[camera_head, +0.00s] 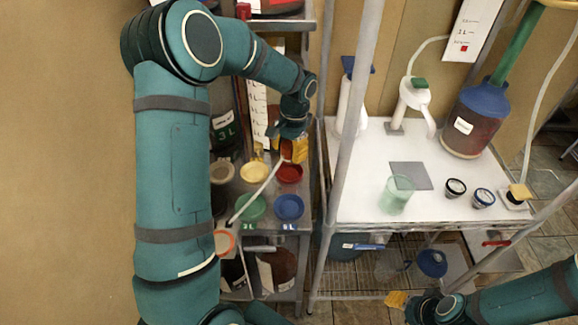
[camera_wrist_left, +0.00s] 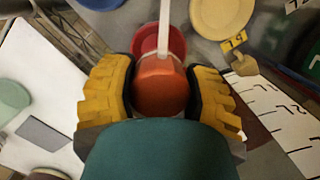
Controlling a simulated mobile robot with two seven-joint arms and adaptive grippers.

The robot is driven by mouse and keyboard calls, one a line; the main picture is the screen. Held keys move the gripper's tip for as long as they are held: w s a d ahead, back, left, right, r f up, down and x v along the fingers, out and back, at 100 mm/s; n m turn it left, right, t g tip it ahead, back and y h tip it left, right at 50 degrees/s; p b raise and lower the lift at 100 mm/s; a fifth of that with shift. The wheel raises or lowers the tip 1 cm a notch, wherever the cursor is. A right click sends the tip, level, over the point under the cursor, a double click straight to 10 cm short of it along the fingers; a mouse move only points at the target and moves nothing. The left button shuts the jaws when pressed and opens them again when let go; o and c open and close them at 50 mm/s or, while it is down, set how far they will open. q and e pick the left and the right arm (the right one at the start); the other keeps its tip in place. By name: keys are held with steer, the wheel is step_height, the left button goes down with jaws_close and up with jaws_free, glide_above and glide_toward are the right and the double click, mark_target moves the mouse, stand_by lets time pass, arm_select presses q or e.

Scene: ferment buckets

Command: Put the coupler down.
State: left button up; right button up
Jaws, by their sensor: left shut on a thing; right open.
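My left gripper (camera_head: 293,149) is shut on an orange-red coupler (camera_head: 286,150), held above the shelf of coloured lids. In the left wrist view the coupler (camera_wrist_left: 160,92) sits between the two yellow finger pads. A thin white rod or tube (camera_head: 258,191) runs from it down and left toward an orange-rimmed opening (camera_head: 224,242). A red lid (camera_head: 289,173) lies just below the coupler; whether they touch I cannot tell. My right gripper (camera_head: 397,300) is open and appears empty, low at the bottom of the head view.
Yellow (camera_head: 255,172), green (camera_head: 252,208) and blue (camera_head: 289,207) lids sit close together on the left rack. The white table (camera_head: 355,205) holds a green cup (camera_head: 397,196), a grey square pad (camera_head: 410,175) and a large blue-topped jug (camera_head: 475,120). A rack post stands between.

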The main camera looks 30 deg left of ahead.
mark_target(287, 175)
arm_select(q)
step_height(287, 175, down, 6)
steer(key=shift+r, duration=0.1)
steer(key=shift+w+f, duration=0.1)
steer(key=shift+f, duration=0.15)
steer(key=shift+f+b, duration=0.1)
steer(key=shift+b, duration=0.25)
steer(key=o, duration=1.3)
